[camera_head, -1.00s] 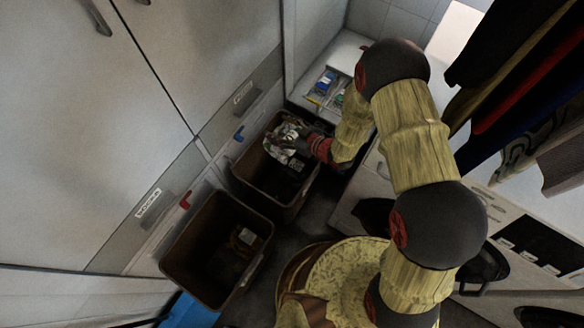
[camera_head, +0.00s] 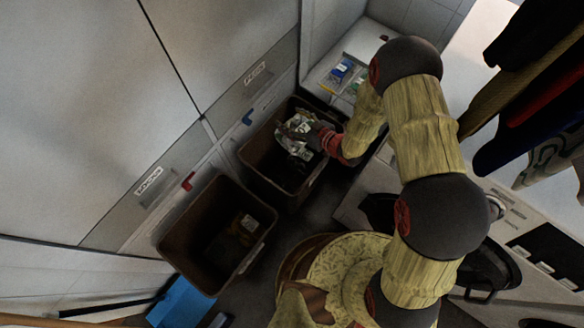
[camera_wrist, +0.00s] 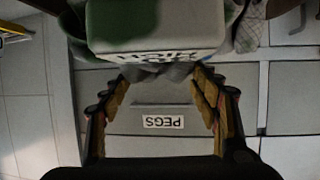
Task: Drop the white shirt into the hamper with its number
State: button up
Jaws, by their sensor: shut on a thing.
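My gripper (camera_head: 314,136) is shut on a crumpled whitish shirt (camera_head: 296,131) with dark printing, at the far brown hamper (camera_head: 248,158). The shirt hangs over this hamper's opening; whether it touches the inside I cannot tell. In the wrist view my fingers (camera_wrist: 158,82) reach up to greyish cloth (camera_wrist: 174,71), with a pale panel bearing upside-down letters and green fabric beside it. The near brown hamper (camera_head: 182,222) stands to the lower left, with a small pale item (camera_head: 247,223) inside. I cannot read a number on the shirt.
A blue marker (camera_head: 247,117) is by the far hamper and a red marker (camera_head: 188,181) by the near one. Clothes (camera_head: 530,85) hang at right; a blue object (camera_head: 184,303) lies at lower left.

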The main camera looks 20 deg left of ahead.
jog(key=shift+r, duration=0.1)
jog(key=o, duration=1.7)
jog(key=shift+c, duration=0.2)
jog(key=shift+o, duration=0.7)
notch_tip(320, 180, up, 10)
jog(key=shift+f, duration=0.1)
